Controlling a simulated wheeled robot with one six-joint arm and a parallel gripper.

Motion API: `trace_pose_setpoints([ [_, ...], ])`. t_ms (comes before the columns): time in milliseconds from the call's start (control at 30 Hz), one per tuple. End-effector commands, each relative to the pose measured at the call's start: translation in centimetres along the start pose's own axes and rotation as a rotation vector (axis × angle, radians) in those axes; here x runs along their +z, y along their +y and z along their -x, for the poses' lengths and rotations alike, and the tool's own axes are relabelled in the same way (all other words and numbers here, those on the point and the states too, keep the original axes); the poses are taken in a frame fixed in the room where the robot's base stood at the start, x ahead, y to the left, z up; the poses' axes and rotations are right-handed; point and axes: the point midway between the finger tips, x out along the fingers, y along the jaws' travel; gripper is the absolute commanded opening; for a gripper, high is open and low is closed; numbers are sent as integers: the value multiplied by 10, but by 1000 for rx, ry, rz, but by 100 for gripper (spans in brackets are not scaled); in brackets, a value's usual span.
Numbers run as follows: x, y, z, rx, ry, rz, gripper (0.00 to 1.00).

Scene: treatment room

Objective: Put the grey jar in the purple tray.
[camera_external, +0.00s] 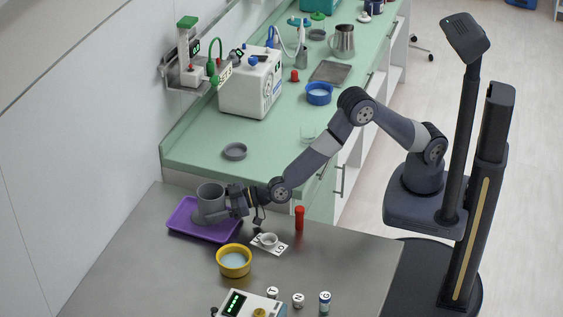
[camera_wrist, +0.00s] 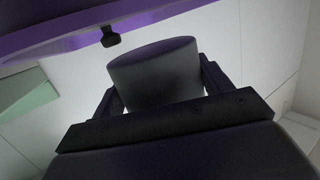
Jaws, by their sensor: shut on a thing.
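The grey jar (camera_external: 209,199) is a dark grey cylinder with an open top, upright over the purple tray (camera_external: 186,229) in the external view. My gripper (camera_external: 226,206) reaches it from the right and is shut on it. In the wrist view the jar (camera_wrist: 155,75) sits between the two fingers of my gripper (camera_wrist: 160,98). The purple tray (camera_wrist: 60,40) crosses the upper left of the wrist view. The jar's bottom is near the tray floor; I cannot tell if it touches.
A control box (camera_external: 250,304) is at the front. The green counter (camera_external: 200,155) lies behind, with a grey dish (camera_external: 235,151).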

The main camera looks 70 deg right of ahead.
Motion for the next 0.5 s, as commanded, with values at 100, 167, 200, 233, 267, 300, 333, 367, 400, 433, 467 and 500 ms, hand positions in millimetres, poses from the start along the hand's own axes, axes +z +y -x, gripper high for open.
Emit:
trace_pose_setpoints([
  [100,0,0,0,0,2,0,37],
  [167,2,0,-1,0,2,0,37],
  [200,3,0,-1,0,2,0,37],
  [233,4,0,-1,0,2,0,37],
  [267,5,0,-1,0,2,0,37],
  [300,6,0,-1,0,1,0,37],
  [333,7,0,-1,0,1,0,37],
  [367,8,0,-2,0,0,0,37],
  [400,10,0,-2,0,-1,1,37],
  [433,12,0,-2,0,-2,1,37],
  [467,13,0,-2,0,-2,1,37],
  [500,15,0,-2,0,-4,2,37],
])
